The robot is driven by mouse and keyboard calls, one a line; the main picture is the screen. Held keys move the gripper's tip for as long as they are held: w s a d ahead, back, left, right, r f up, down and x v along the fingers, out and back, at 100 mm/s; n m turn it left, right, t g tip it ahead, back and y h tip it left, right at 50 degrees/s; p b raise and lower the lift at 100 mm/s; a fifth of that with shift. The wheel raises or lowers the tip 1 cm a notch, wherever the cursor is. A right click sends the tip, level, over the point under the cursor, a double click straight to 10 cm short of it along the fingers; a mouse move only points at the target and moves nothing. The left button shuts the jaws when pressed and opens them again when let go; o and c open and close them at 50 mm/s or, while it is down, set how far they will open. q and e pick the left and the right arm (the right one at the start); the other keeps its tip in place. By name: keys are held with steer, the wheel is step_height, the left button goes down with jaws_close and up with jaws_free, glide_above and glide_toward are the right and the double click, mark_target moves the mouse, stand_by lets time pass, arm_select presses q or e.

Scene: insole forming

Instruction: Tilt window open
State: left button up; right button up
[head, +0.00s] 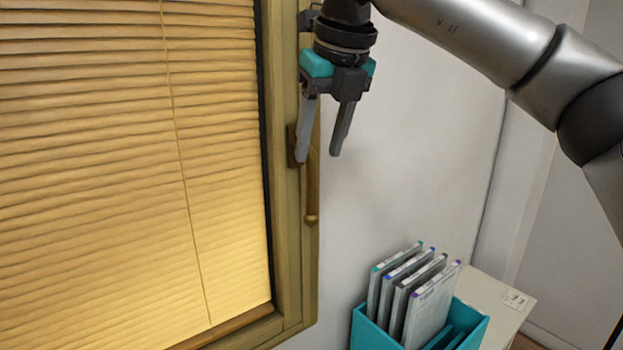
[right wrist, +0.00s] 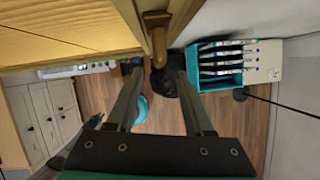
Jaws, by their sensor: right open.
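The window (head: 290,230) has a wooden frame and fills the left of the head view, with a yellow pleated blind (head: 100,150) over its pane. Its bronze handle (head: 312,190) is on the right side of the frame and points down. My right gripper (head: 319,158) is open and pointing down, in front of the handle's upper part, with one finger overlapping the handle's base. In the right wrist view, the handle (right wrist: 158,40) lies ahead, between the lines of the two open fingers; nothing is gripped. I cannot tell whether a finger touches it. My left gripper is not in view.
A teal file box (head: 375,330) with several upright folders (head: 412,290) stands on a pale cabinet (head: 500,300) at lower right. Pale wall lies between window and cabinet. The right wrist view shows white drawers (right wrist: 45,115) and wooden floor (right wrist: 160,115) below.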

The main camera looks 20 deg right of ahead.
mark_target(314, 168)
steer(key=p+x, duration=0.1)
steer(key=x, duration=0.6)
steer(key=shift+w+f, duration=0.15)
steer(key=shift+f, duration=0.05)
steer(key=shift+c, duration=0.4)
jaws_close()
stand_by(0.7)
